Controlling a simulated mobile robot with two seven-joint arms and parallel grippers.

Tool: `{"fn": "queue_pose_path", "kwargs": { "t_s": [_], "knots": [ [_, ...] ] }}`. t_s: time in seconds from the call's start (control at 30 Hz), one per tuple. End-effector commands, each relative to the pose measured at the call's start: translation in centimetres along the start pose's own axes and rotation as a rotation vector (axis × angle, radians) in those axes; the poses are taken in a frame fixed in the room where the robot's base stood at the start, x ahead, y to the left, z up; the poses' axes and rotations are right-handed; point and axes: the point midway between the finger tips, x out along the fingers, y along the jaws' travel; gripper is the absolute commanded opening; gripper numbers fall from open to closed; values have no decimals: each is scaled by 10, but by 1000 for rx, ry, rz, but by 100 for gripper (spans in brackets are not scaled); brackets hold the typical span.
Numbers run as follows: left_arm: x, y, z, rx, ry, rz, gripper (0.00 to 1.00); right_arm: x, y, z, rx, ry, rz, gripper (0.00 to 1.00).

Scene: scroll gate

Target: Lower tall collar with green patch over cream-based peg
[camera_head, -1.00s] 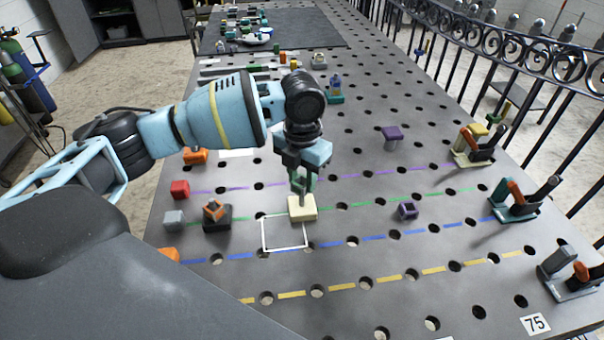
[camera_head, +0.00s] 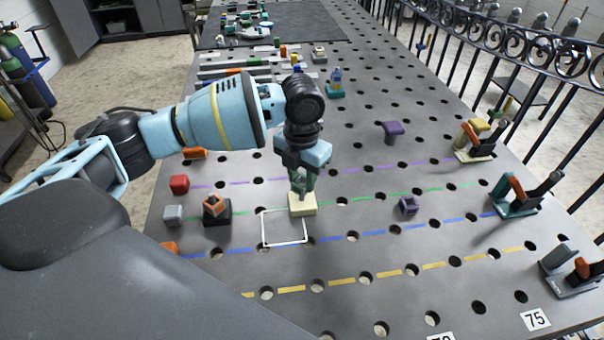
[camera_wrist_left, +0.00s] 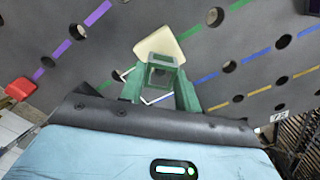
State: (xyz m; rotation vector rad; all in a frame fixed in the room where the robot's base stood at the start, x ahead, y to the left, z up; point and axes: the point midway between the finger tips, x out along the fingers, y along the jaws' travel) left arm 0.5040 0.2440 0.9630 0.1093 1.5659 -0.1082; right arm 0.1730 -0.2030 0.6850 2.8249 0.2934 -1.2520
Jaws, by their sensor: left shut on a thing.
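My left gripper (camera_head: 302,182) points down above the cream base (camera_head: 302,205) of the peg on the table. It is shut on a small hollow square collar (camera_wrist_left: 163,72), which shows grey-green between the green fingers in the left wrist view. The cream base (camera_wrist_left: 165,40) shows just beyond the collar there. The collar is at or just above the base; I cannot tell whether it touches it. The peg's shaft is mostly hidden by the collar and fingers, and the green patch cannot be told from the fingers. My right gripper is not in view.
A white square outline (camera_head: 284,228) lies in front of the base. An orange collar on a dark base (camera_head: 216,210), a grey block (camera_head: 173,215) and a red block (camera_head: 179,184) stand left. Clamps (camera_head: 520,200) line the right edge.

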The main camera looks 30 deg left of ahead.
Motion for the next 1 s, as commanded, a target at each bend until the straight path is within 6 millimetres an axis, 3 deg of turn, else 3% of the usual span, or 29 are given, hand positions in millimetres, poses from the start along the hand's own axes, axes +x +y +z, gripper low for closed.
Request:
{"fn": "queue_pose_path", "kwargs": {
  "t_s": [0.47,0.5,0.63,1.0],
  "knots": [
    [3,0,0,0,-2,0,5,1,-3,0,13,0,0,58],
    [3,0,0,0,-1,0,38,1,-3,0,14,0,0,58],
    [4,0,0,0,-1,0,55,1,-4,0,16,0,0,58],
    [2,0,0,0,-1,0,58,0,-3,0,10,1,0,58]
  ]
}}
